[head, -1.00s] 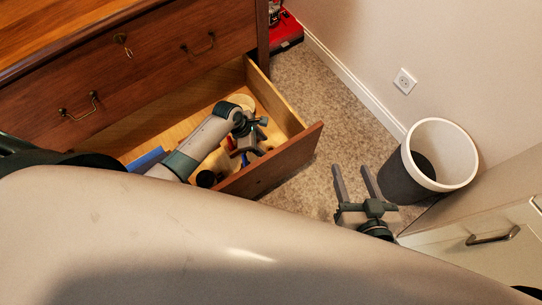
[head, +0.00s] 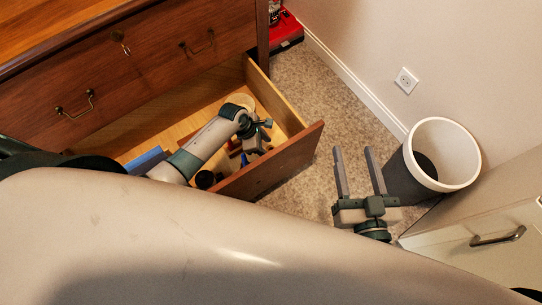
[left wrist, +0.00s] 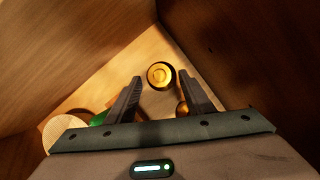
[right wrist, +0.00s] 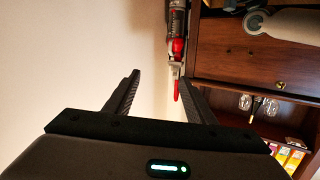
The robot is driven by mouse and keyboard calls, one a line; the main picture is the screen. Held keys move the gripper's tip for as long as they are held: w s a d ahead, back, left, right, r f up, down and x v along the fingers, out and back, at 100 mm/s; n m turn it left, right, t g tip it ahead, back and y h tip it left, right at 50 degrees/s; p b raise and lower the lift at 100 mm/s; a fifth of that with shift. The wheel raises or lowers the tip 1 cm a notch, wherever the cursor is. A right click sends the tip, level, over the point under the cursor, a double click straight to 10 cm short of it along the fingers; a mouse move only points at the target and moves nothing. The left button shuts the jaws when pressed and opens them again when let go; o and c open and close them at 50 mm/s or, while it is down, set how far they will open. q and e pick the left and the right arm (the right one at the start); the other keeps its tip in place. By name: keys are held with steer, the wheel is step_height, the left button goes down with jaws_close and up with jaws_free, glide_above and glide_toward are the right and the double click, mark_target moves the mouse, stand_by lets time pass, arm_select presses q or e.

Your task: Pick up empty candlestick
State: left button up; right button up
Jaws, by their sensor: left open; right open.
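A round brass-coloured thing with a bright ring (left wrist: 160,75), which looks like the empty candlestick seen from above, stands in the corner of the drawer in the left wrist view. My left gripper (left wrist: 159,80) is open above the drawer floor, with the brass thing between or just beyond its fingertips; I cannot tell the depth. In the head view my left gripper (head: 262,135) is inside the drawer, and I cannot make out the candlestick there. My right gripper (head: 357,152) is open and empty over the carpet; it also shows in the right wrist view (right wrist: 162,80).
The open drawer (head: 285,160) has high wooden walls close around my left gripper. It also holds a blue thing (head: 147,160), a dark round thing (head: 206,179), a pale round thing (left wrist: 62,133) and a green thing (left wrist: 98,118). A waste bin (head: 447,150) stands right of my right gripper.

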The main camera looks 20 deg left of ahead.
arm_select(q)
steer(key=shift+b+x, duration=0.4)
steer(key=shift+x, duration=0.65)
steer(key=shift+d+f, duration=0.15)
steer(key=shift+f, duration=0.05)
arm_select(e)
steer(key=shift+s+a+r+t+y, duration=0.15)
steer(key=shift+r+t, duration=0.3)
steer(key=shift+r, duration=0.25)
steer(key=shift+a+r+t+y, duration=0.1)
steer(key=shift+r+t+y, duration=0.1)
steer(key=shift+r+t, duration=0.45)
steer(key=shift+s+a+r+t+y, duration=0.15)
steer(key=shift+r+t, duration=0.15)
steer(key=shift+r, duration=0.5)
steer(key=shift+w, duration=0.1)
arm_select(q)
steer(key=shift+w, duration=0.1)
jaws_close()
